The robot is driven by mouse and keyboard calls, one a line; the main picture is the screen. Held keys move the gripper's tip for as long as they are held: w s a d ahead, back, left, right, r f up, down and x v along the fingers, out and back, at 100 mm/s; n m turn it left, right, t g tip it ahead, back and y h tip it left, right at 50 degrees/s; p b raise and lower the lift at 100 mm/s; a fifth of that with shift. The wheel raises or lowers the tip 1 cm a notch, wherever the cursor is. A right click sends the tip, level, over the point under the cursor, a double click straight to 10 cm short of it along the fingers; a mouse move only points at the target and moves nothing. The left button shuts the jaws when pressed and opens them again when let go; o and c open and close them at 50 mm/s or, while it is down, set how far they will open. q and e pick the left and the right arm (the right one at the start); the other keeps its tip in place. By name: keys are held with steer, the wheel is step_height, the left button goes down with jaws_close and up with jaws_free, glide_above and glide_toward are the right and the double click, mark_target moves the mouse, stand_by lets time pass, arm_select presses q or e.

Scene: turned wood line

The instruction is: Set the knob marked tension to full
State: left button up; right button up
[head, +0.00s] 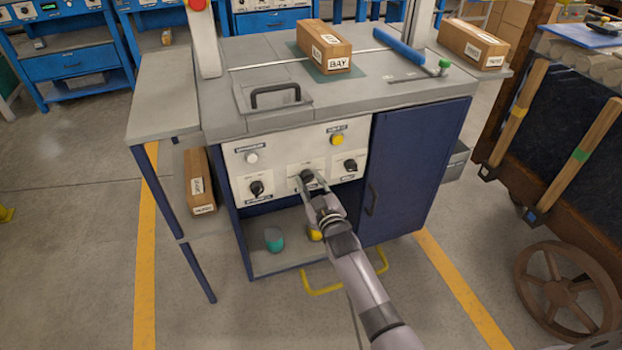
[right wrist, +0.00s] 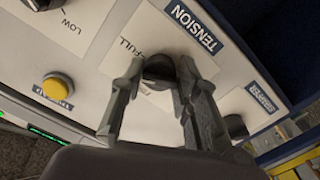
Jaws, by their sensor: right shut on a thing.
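The tension knob (head: 306,175) is the dark middle knob in a row of three on the machine's pale front panel. In the right wrist view the knob (right wrist: 160,70) sits beside a blue TENSION label (right wrist: 193,27). FULL (right wrist: 128,45) is printed on its white plate. My right gripper (head: 312,183) is at this knob; in the right wrist view the gripper (right wrist: 160,80) has one finger on each side of it, shut on it. The knob's pointer is too dark and covered to read. My left gripper is not in view.
Similar knobs flank it on the left (head: 257,188) and right (head: 350,165). A white button (head: 251,157) and a yellow button (head: 338,139) sit above. The blue cabinet door (head: 415,165) is to the right. An open shelf below holds a teal object (head: 273,239).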

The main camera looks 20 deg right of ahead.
arm_select(q)
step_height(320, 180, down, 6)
steer(key=p, duration=0.1)
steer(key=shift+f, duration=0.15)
arm_select(e)
steer(key=shift+a+f+m, duration=0.1)
steer(key=shift+m, duration=2.6)
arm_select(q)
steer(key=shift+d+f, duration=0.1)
arm_select(e)
steer(key=o, duration=1.2)
steer(key=shift+c, duration=0.2)
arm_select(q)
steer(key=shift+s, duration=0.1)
arm_select(e)
steer(key=shift+s, duration=0.1)
steer(key=s, duration=1.1)
steer(key=shift+s+d, duration=0.2)
steer(key=shift+s, duration=0.2)
